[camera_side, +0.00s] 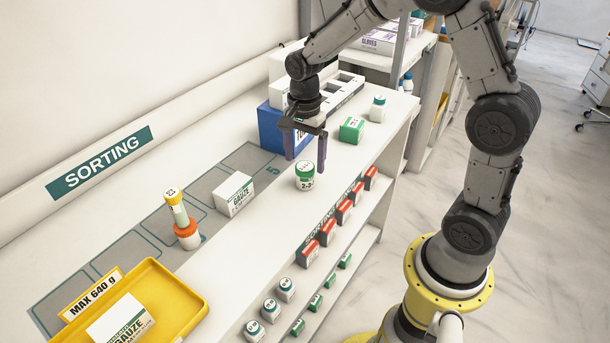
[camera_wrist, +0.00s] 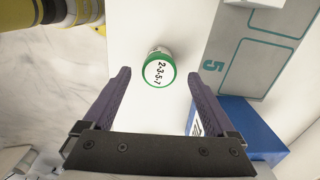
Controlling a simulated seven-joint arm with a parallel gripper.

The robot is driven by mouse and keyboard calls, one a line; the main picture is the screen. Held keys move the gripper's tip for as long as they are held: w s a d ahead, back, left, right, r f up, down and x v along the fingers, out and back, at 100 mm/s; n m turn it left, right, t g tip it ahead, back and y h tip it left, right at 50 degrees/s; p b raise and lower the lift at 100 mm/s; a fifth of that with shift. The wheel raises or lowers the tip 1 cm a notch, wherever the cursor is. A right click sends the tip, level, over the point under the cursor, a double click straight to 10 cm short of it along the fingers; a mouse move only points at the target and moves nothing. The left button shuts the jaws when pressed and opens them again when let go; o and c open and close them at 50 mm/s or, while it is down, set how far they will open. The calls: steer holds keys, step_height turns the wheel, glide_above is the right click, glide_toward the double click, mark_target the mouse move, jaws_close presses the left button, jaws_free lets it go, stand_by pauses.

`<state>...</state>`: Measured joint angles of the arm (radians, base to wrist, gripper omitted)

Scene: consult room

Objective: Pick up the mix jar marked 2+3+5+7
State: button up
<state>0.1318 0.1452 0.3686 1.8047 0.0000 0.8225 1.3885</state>
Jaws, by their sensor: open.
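The mix jar (camera_side: 305,176) is a white jar with a green lid, standing upright on the white bench top. In the wrist view the jar (camera_wrist: 159,70) shows its lid from above, with a white label that reads about 2+3+5+7. My gripper (camera_side: 306,166) is open, with its two purple fingers pointing down just above and behind the jar in the side view. In the wrist view my gripper (camera_wrist: 160,78) has the jar between and slightly beyond its fingertips. Nothing is held.
A blue box (camera_side: 272,125) stands behind my gripper, close to one finger in the wrist view. A green and white box (camera_side: 352,129) and a gauze box (camera_side: 235,194) stand nearby. Stacked jars (camera_side: 187,234) and a yellow tray (camera_side: 190,310) are further left. Red-topped boxes (camera_side: 327,232) line the shelf below.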

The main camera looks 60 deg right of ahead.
mark_target(305, 166)
step_height(305, 166, down, 5)
steer(key=shift+r, duration=0.1)
steer(key=c, duration=1.4)
steer(key=shift+r, duration=0.1)
